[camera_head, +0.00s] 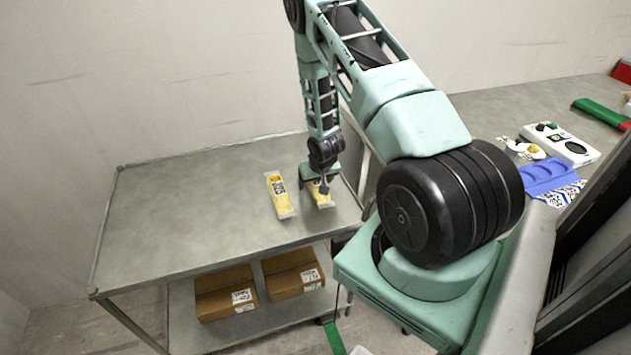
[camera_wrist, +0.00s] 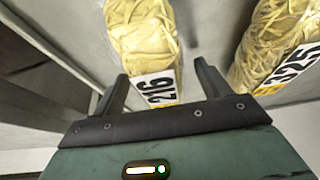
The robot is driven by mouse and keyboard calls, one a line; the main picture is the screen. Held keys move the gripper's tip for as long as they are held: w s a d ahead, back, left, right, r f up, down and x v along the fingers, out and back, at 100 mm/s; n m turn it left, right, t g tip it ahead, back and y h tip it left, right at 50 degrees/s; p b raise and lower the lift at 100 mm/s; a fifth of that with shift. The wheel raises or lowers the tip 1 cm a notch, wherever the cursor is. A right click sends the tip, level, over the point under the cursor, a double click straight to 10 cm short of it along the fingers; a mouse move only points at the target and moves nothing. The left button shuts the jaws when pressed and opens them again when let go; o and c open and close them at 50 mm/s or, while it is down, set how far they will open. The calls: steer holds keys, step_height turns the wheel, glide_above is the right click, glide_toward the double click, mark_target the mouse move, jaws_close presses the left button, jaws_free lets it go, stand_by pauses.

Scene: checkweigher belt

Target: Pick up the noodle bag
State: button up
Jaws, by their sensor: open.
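Two yellow noodle bags lie on the grey metal table. One noodle bag (camera_head: 320,195) is under my gripper (camera_head: 318,186) and partly hidden by it. In the wrist view this bag (camera_wrist: 143,38) lies between my fingers, with a white label that seems to read 216. My gripper (camera_wrist: 160,75) is open, with one finger on each side of the bag's near end. The other noodle bag (camera_head: 279,196) lies just to the left in the head view. It shows at the right of the wrist view (camera_wrist: 272,42), outside my fingers, with a partly cut-off number label.
Two brown cardboard boxes (camera_head: 226,291) (camera_head: 293,273) sit on the lower shelf. The table's left part (camera_head: 170,220) is bare. At right, another surface holds a white control box (camera_head: 572,150), a blue tray (camera_head: 548,178) and a green object (camera_head: 598,112).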

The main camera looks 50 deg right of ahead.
steer(key=shift+w+f, duration=0.1)
steer(key=shift+f, duration=0.15)
steer(key=shift+c, duration=0.4)
steer(key=c, duration=1.2)
steer(key=shift+o, duration=0.2)
